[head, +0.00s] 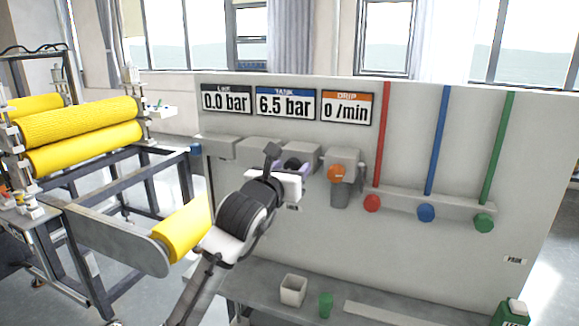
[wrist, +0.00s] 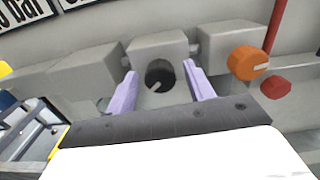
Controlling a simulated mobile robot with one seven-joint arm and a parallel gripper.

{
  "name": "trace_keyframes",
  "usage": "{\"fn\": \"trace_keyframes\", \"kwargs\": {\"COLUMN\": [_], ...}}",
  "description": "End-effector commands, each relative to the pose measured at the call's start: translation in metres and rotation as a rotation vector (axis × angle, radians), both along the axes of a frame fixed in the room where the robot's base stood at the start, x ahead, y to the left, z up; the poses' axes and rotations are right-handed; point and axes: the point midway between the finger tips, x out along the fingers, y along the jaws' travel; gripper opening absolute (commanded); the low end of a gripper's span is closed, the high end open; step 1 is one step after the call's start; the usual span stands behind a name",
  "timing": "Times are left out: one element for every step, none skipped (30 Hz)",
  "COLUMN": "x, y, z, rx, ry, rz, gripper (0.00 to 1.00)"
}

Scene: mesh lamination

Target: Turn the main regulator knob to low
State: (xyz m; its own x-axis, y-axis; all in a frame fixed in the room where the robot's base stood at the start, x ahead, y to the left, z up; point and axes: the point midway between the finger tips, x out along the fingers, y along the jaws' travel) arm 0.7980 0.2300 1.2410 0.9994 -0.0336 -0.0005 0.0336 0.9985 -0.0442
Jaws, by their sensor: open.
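A black round knob with a pale pointer mark sits on the front of a grey box on the panel. In the wrist view the knob (wrist: 157,72) is between my two lavender fingers, its mark slanting toward the lower left. My gripper (wrist: 160,80) is open, one finger on each side of the knob; I cannot tell whether either finger touches it. In the head view the knob (head: 292,163) is partly hidden by my gripper (head: 290,170). No label naming the knob is readable.
The panel displays read line 0.0 bar (head: 226,101), tank 6.5 bar (head: 285,104) and drip 0 /min (head: 347,107). An orange knob (head: 336,172) is just right. Red (head: 372,203), blue (head: 426,213) and green (head: 484,223) knobs follow. Cups stand on the shelf below.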

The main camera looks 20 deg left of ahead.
Motion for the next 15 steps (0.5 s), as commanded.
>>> {"fn": "trace_keyframes", "kwargs": {"x": [0.0000,-0.0001,-0.0001,-0.0002,-0.0002,-0.0003,-0.0003,-0.0003,-0.0003,-0.0004,-0.0004,-0.0004,-0.0004,-0.0005,-0.0005], "y": [0.0000,0.0000,0.0000,0.0000,0.0000,0.0000,0.0000,0.0000,-0.0001,-0.0001,-0.0001,-0.0001,-0.0001,-0.0001,-0.0001], "z": [-0.0003,-0.0003,-0.0003,-0.0002,-0.0002,-0.0001,-0.0001,-0.0001,0.0000,0.0000,0.0000,0.0000,0.0001,0.0001,0.0001], "rx": [0.000,0.000,0.000,0.000,0.000,0.000,0.000,0.000,-0.001,-0.001,-0.001,-0.001,0.000,-0.001,-0.001], "ry": [0.000,0.000,0.000,0.000,0.000,0.000,0.000,0.000,0.000,0.000,0.000,0.000,0.000,0.000,0.000], "rz": [0.000,0.000,0.000,0.000,0.000,0.000,0.000,0.000,0.000,0.000,0.000,0.000,0.000,0.000,0.000], "gripper": [0.53,0.53,0.53,0.52,0.48,0.42,0.39,0.35,0.29,0.25,0.21,0.16,0.12,0.08,0.08]}}
